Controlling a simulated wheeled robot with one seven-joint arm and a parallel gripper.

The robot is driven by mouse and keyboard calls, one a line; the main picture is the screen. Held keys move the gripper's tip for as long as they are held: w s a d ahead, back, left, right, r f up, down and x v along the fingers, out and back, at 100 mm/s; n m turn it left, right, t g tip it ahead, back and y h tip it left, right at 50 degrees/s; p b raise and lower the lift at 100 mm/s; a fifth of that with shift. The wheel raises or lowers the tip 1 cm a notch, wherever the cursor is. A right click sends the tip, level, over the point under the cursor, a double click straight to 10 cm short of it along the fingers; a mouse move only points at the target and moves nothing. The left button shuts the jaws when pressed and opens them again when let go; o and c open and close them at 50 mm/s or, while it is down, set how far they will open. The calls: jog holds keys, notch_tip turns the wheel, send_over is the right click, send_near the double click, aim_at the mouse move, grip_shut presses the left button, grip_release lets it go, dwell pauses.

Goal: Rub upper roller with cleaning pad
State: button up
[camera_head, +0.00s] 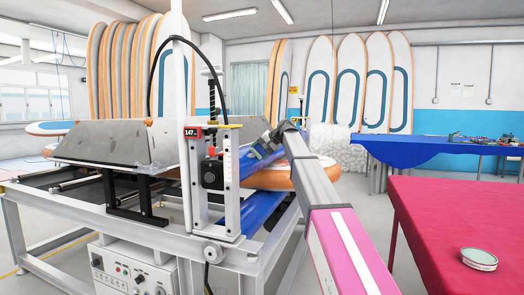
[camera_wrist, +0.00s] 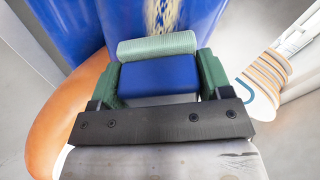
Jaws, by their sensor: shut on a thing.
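My gripper (camera_wrist: 160,76) is shut on the cleaning pad, a blue block with a pale green ribbed face (camera_wrist: 157,45). Its green fingers grip the block from both sides. Two blue rollers fill the top of the wrist view. The one straight ahead of the pad (camera_wrist: 196,22) carries a yellowish-brown stained patch; the other lies to its left. The pad is close to the stained roller, but I cannot tell whether they touch. In the head view, the upper roller (camera_head: 246,162) shows behind the machine's upright, with my gripper (camera_head: 262,150) beside it; the pad is hard to make out there.
The machine's grey frame (camera_head: 215,190) and control box (camera_head: 130,268) stand in front of the rollers. An orange-edged board (camera_wrist: 62,120) lies close by at left in the wrist view. A red table (camera_head: 440,215) with a round tin (camera_head: 479,260) is at right.

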aim_at(247, 156)
jog(key=shift+s+a, duration=0.4)
jog(key=shift+s, duration=0.75)
jog(key=shift+s+a, duration=0.45)
jog(key=shift+s, duration=0.65)
jog(key=shift+s+a, duration=0.4)
jog(key=shift+s, duration=0.75)
jog(key=shift+s+a, duration=0.3)
jog(key=shift+s, duration=0.45)
jog(key=shift+s+a, duration=0.3)
jog(key=shift+s, duration=0.4)
jog(key=shift+w+v, duration=0.2)
jog(key=shift+v, duration=1.25)
jog(key=shift+w+v, duration=0.2)
jog(key=shift+v, duration=1.3)
jog(key=shift+d+r, duration=0.1)
jog(key=shift+d, duration=0.05)
jog(key=v, duration=0.3)
jog(key=shift+w, duration=0.2)
